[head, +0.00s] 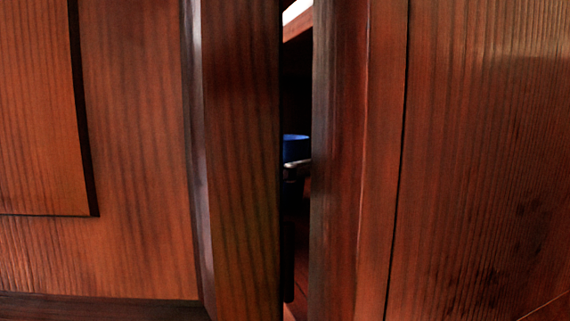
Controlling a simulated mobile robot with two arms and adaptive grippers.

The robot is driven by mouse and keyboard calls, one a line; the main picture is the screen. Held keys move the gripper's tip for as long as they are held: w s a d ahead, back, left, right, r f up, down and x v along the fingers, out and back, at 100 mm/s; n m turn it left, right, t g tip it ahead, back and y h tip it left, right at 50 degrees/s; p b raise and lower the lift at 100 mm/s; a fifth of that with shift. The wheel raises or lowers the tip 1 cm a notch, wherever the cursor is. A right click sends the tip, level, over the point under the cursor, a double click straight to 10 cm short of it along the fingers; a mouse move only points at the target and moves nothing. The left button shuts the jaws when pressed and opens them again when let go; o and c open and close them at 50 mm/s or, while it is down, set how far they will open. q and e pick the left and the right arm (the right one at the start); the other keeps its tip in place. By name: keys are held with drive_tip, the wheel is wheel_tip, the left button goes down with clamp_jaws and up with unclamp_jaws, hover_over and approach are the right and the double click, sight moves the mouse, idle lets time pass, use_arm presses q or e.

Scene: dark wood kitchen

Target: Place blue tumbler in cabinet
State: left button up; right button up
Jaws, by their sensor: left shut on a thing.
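The blue tumbler (295,147) shows as a small blue patch through a narrow gap between dark wood panels, near the middle of the head view. My left gripper (295,170) is just below the blue patch, shut on the tumbler. Most of the gripper and the tumbler is hidden behind the panels. The cabinet (240,160) shows as reddish-brown wood close to the camera, with a dark interior and a shelf edge (298,24) in the gap. My right gripper is not in view.
A wood panel (40,110) fills the left side and a wood panel (480,150) fills the right side, both very close. They block most of the view. Only the narrow vertical gap between them shows anything deeper.

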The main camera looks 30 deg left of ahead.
use_arm(q)
drive_tip(key=o, duration=1.1)
drive_tip(key=shift+f, duration=0.1)
drive_tip(key=shift+r, duration=0.25)
drive_tip(key=shift+s+a+f, duration=0.1)
drive_tip(key=shift+s+a, duration=0.05)
drive_tip(key=shift+s, duration=0.1)
drive_tip(key=b+v, duration=0.6)
drive_tip(key=v, duration=0.5)
drive_tip(key=shift+s, duration=0.25)
